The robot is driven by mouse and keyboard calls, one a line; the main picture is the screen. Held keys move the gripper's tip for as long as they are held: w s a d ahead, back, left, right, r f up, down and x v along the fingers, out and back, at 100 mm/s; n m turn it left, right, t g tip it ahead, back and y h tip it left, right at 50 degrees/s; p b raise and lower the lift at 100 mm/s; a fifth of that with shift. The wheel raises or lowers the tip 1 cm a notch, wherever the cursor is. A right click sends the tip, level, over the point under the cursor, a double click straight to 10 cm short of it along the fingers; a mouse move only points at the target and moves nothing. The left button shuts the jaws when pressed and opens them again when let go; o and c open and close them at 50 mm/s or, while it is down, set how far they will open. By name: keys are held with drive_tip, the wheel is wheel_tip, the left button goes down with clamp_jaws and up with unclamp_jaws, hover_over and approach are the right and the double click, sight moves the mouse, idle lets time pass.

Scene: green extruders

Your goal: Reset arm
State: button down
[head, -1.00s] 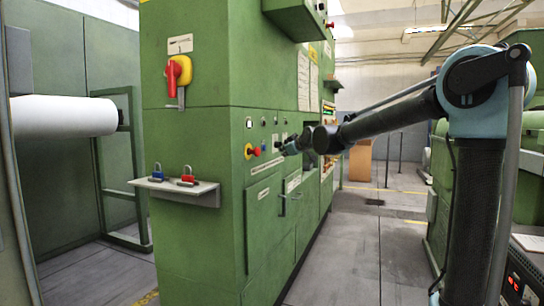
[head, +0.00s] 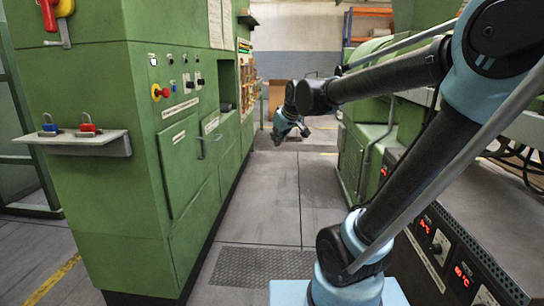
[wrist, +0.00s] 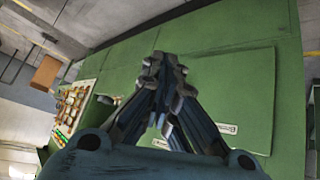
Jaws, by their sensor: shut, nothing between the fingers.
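My gripper (wrist: 163,68) shows in the wrist view with its fingertips together and nothing between them. In the head view my gripper (head: 279,135) is small and dark, hanging at the end of my arm over the aisle. It is to the right of the green cabinet (head: 105,85) and apart from it. The wrist view shows the green cabinet doors (wrist: 235,85) behind the fingers. My arm (head: 390,75) reaches forward from the right, with its elbow high.
A shelf (head: 80,140) with a blue padlock (head: 49,128) and a red padlock (head: 87,129) juts from the cabinet. A red-yellow emergency button (head: 159,92) is on its side. Control boxes with red displays (head: 440,245) stand close on the right. The aisle floor (head: 270,200) is clear.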

drive_tip(key=s+d+f+m+g+h, duration=0.1)
drive_tip(key=s+d+f+m, duration=0.1)
drive_tip(key=s+d+f, duration=0.3)
drive_tip(key=s+d+f+m+g+h, duration=0.1)
drive_tip(key=s+d+f, duration=0.5)
drive_tip(key=s, duration=0.6)
drive_tip(key=s+d+f+m+g+h, duration=0.1)
drive_tip(key=s+d+f+m+g, duration=0.2)
drive_tip(key=s+d+f, duration=0.3)
drive_tip(key=s+f+m, duration=0.1)
drive_tip(key=s+f, duration=0.1)
drive_tip(key=s, duration=0.1)
drive_tip(key=shift+d+f, duration=0.15)
drive_tip(key=shift+f, duration=0.15)
drive_tip(key=shift+w+f, duration=0.2)
drive_tip(key=shift+w, duration=0.3)
